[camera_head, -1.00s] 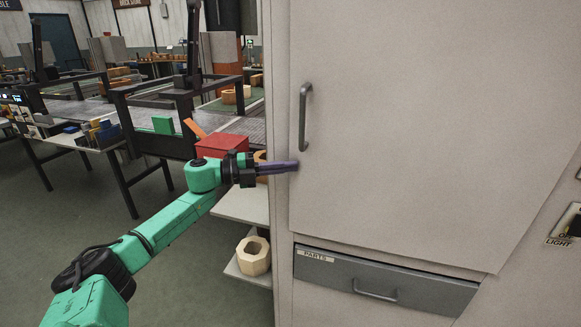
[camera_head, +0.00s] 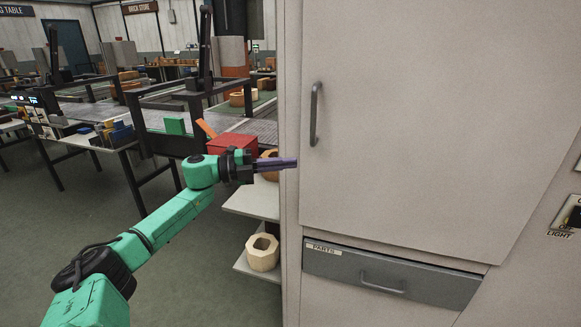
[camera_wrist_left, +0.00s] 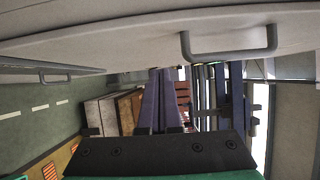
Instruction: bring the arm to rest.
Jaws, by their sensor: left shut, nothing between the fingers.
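My left arm comes in from the lower left in the head view, green with black joints. My left gripper (camera_head: 290,163) is shut and empty, its purple fingers pointing right near the left edge of the pale cabinet (camera_head: 430,110). I cannot tell whether the fingertips touch the cabinet. In the left wrist view the gripper's fingers (camera_wrist_left: 158,100) show above a dark mount. The cabinet's door handle (camera_wrist_left: 230,50) shows at the top of that view. My right gripper is in neither view.
The cabinet door has a grey upright handle (camera_head: 315,114). A grey drawer (camera_head: 395,277) marked PARTS sits below, shut. A red box (camera_head: 232,144) and a shelf (camera_head: 252,201) are behind the gripper. A pale hollow block (camera_head: 263,252) is on the lower shelf. Open floor lies left.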

